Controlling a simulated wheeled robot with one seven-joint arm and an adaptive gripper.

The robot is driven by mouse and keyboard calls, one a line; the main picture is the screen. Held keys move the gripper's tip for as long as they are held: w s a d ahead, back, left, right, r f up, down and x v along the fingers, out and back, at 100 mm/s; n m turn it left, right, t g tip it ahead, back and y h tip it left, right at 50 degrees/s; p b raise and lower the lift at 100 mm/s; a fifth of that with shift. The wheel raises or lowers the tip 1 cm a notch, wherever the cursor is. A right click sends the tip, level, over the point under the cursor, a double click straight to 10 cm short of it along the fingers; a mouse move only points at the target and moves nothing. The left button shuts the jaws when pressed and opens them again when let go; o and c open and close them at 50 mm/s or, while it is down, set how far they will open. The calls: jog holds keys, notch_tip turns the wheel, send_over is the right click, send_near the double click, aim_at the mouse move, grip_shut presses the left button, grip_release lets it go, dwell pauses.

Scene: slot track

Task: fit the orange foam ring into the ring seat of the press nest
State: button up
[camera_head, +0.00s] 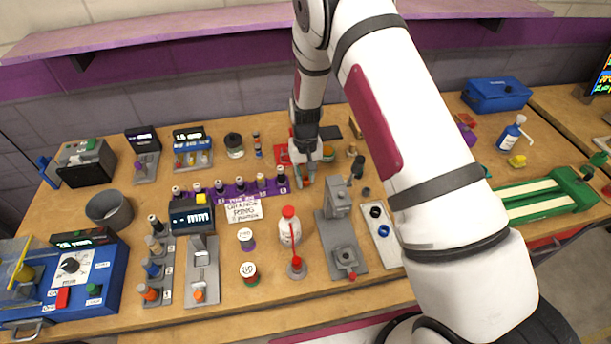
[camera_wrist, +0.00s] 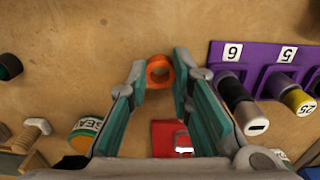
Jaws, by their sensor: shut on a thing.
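The orange foam ring (camera_wrist: 160,72) is held between the fingertips of my gripper (camera_wrist: 159,76) in the wrist view, with its round hole visible. The fingers touch it from both sides, and bare wooden table lies behind it. In the head view my gripper (camera_head: 306,178) points down over the back middle of the table, and the ring is too small there to make out. A grey fixture (camera_head: 343,250) with an upright column and a round seat at its front looks like the press nest. It stands nearer the front, right of centre, apart from my gripper.
A white bottle with a red cap (camera_head: 289,228) stands left of the grey fixture. A white strip with dark rings (camera_head: 379,225) lies on its right, partly by my arm.

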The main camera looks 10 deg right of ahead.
jog(key=shift+f, duration=0.15)
jog(key=o, duration=0.7)
